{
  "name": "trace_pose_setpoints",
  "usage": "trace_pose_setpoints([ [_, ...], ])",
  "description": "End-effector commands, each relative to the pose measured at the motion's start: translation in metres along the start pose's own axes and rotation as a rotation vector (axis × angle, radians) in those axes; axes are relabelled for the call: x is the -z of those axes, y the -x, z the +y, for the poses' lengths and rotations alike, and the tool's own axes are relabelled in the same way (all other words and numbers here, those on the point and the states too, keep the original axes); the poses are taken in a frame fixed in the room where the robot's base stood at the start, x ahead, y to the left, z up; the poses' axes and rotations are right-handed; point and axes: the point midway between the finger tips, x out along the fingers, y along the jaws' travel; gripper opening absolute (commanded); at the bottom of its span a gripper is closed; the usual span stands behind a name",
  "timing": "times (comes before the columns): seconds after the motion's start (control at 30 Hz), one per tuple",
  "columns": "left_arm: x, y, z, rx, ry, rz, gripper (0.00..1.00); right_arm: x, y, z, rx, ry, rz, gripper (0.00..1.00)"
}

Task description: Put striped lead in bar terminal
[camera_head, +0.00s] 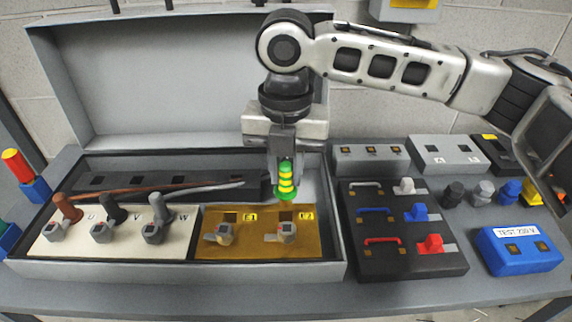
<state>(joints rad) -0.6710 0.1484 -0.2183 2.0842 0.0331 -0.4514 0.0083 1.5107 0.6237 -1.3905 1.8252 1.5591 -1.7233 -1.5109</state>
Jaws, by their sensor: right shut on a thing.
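The green-and-yellow striped lead (286,177) is upright in my right gripper (285,160), which is shut on it. It hangs over the box, just behind the yellow-brown bar (256,246), close to the E2 side. The bar has two terminals with square dark holes and small levers, E1 (231,217) and E2 (286,216). The plug's lower end appears above the bar, apart from the E2 hole, though depth is hard to judge. My left gripper is not in view.
A white panel (180,245) left of the bar holds brown, black and grey plugs. A dark slotted strip (160,183) lies behind. The grey box wall (180,272) rims the front. Right stand a black switch panel (405,262) and a blue test block (520,262).

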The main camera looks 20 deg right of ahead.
Motion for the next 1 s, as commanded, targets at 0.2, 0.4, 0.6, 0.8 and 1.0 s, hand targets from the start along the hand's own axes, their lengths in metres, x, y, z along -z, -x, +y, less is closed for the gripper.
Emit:
trace_pose_setpoints([
  [0.2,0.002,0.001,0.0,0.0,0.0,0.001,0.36,0.0,-0.006,0.0,0.0,0.0,0.0,0.0],
  [0.4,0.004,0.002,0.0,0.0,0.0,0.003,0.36,0.0,-0.012,0.0,0.001,0.0,0.001,0.0],
  [0.6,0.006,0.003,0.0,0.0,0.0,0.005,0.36,0.0,-0.018,0.0,0.001,0.0,0.0,0.0],
  [0.8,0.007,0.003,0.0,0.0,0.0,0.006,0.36,0.0,-0.025,0.0,0.001,0.0,0.001,0.0],
  [1.0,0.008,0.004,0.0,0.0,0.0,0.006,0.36,0.0,-0.029,0.0,0.0,0.0,-0.001,0.0],
])
